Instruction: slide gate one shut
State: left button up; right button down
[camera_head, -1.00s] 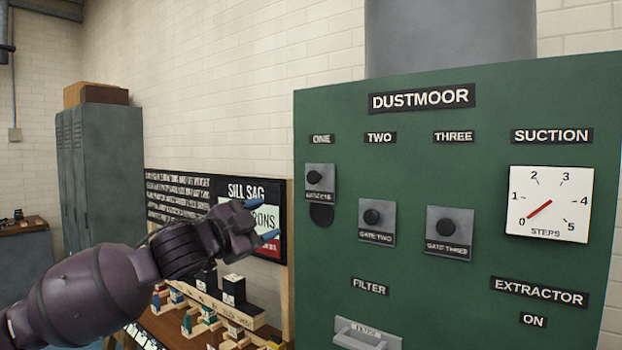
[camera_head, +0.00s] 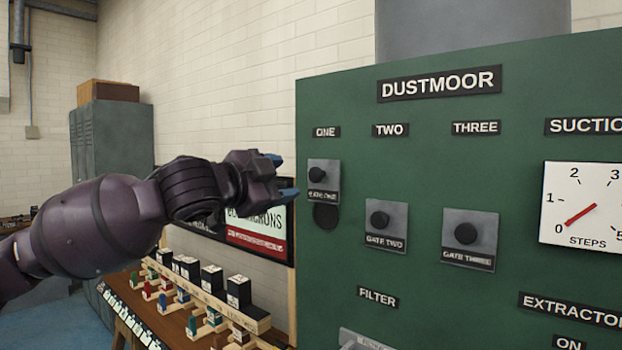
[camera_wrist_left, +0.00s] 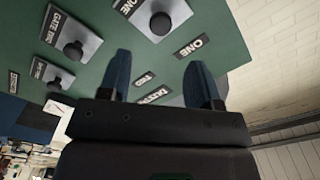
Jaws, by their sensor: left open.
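Gate one (camera_head: 331,169) is a small grey plate with a black knob (camera_head: 318,174) on the green panel, under the ONE label. It sits higher than the other two gates, and a dark round opening (camera_head: 326,217) shows below it. My left gripper (camera_head: 282,177) is open and empty, just left of the gate one knob, its blue fingertips pointing at the panel. In the left wrist view gate one's plate and knob (camera_wrist_left: 161,22) show at the top, beyond and between the open fingers (camera_wrist_left: 160,68). My right gripper is not in view.
Gate two (camera_head: 385,237) and gate three (camera_head: 483,227) sit lower right on the panel (camera_head: 420,140). A suction dial (camera_head: 590,185) is at the right. A bench (camera_head: 172,322) with small blocks and a sign board (camera_head: 262,240) stand behind and below my left arm.

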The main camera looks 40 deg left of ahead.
aim_at(314, 175)
pick_arm(q)
jog(key=shift+w+d+r, duration=0.1)
jog(key=shift+w+d, duration=0.1)
jog(key=shift+w, duration=1.95)
jog(key=shift+w+d, duration=0.15)
jog(key=shift+w, duration=1.95)
grip_shut()
jog(key=shift+f, duration=3.9)
